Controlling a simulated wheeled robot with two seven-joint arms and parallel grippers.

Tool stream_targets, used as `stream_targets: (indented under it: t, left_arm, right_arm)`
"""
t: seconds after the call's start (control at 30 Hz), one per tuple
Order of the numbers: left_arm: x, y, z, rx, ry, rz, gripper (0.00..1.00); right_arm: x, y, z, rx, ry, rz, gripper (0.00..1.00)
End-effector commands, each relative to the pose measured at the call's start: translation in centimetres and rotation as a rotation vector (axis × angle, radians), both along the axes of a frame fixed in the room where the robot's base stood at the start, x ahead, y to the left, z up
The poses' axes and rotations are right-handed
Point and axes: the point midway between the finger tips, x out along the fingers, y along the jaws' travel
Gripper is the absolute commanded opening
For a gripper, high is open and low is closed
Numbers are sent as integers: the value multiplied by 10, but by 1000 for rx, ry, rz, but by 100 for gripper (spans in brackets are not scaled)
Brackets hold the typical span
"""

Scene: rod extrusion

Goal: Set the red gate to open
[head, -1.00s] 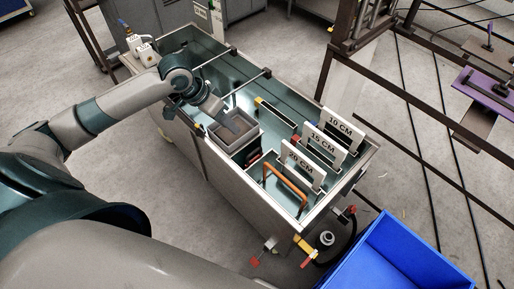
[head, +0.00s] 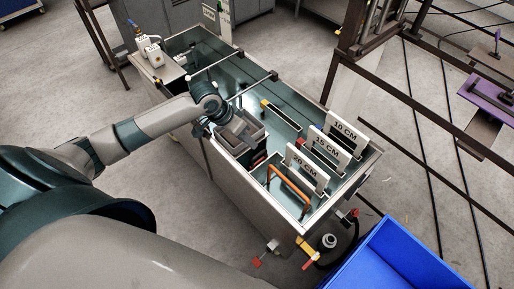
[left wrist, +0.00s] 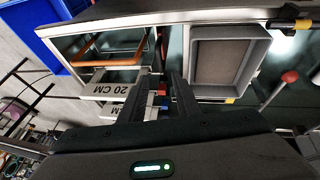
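A small red piece (head: 299,141) sits at the end of a dark divider by the 15 CM plate in the tank; I cannot tell for sure that it is the red gate. In the left wrist view a small red piece (left wrist: 161,93) with blue beside it shows between my fingers, apparently beyond them. My right gripper is out of view.
The 10 CM (head: 343,127), 15 CM (head: 325,147) and 20 CM (head: 304,163) plates stand upright in the tank. An orange handle (head: 289,188) is close to the 20 CM plate. The grey bin (left wrist: 260,62) is beside my fingers. A blue crate (head: 385,265) stands at lower right.

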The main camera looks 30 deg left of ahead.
Motion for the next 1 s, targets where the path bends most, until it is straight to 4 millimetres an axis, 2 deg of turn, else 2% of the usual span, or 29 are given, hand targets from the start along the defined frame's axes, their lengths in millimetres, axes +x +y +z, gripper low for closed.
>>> stream_targets:
  t: [0.3, 0.5, 0.7, 0.97, 1.0]
  left_arm:
    - [17, -17, -50, -1, 2, 1, 29]
    - [24, -23, -71, -1, 0, 0, 29]
    - [26, -25, -78, 0, 0, 0, 29]
    - [26, -25, -78, 0, 0, 0, 29]
    - [26, -25, -78, 1, 0, 0, 20]
  right_arm:
    - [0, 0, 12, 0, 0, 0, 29]
    - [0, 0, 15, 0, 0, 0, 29]
    - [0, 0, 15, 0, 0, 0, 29]
    - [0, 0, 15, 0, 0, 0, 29]
    - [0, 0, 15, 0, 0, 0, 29]
